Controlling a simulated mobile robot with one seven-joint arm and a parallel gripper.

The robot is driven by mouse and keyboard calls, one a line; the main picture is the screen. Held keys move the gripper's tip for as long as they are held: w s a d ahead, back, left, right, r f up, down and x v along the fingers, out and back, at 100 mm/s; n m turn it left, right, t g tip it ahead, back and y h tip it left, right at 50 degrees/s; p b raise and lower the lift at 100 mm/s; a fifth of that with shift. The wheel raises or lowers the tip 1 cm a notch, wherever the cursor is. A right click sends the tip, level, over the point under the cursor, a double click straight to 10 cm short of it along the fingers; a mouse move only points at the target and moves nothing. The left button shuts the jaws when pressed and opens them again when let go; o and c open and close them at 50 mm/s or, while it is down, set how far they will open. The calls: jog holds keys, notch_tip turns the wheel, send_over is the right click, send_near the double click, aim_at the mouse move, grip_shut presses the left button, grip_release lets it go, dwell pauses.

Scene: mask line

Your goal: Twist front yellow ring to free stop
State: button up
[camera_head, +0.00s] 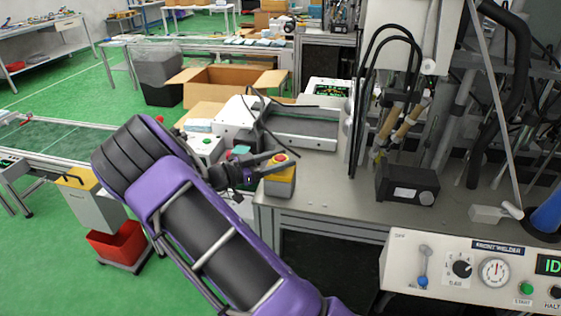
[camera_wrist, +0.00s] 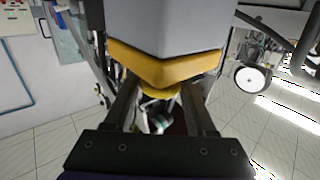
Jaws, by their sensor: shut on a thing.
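The front stop is a box (camera_head: 281,182) with a yellow top and a grey lower part, standing at the front left corner of the bench. A red button tops it in the head view. In the wrist view, the grey body (camera_wrist: 165,28) with its yellow part fills the upper middle. The yellow ring (camera_wrist: 160,92) shows between the two dark fingers there. My gripper (camera_head: 275,163) reaches in from the left at the height of the button, its fingers shut around the ring. The fingers hide part of the ring, and its turn angle cannot be told.
A second box with a green and a red button (camera_head: 204,147) stands left of my gripper, close to my arm. A white machine (camera_head: 290,125) and an open cardboard box (camera_head: 228,82) lie behind. The front welder panel (camera_head: 470,270) is at lower right.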

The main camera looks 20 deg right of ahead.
jog(key=shift+f+m+g, duration=0.1)
jog(key=shift+m+g, duration=0.3)
jog(key=shift+g, duration=0.2)
jog(key=o, duration=1.4)
jog(key=a, duration=1.1)
jog(key=s+a, duration=0.1)
jog(key=a, duration=0.5)
jog(key=shift+a+b, duration=0.25)
jog(key=shift+b, duration=0.05)
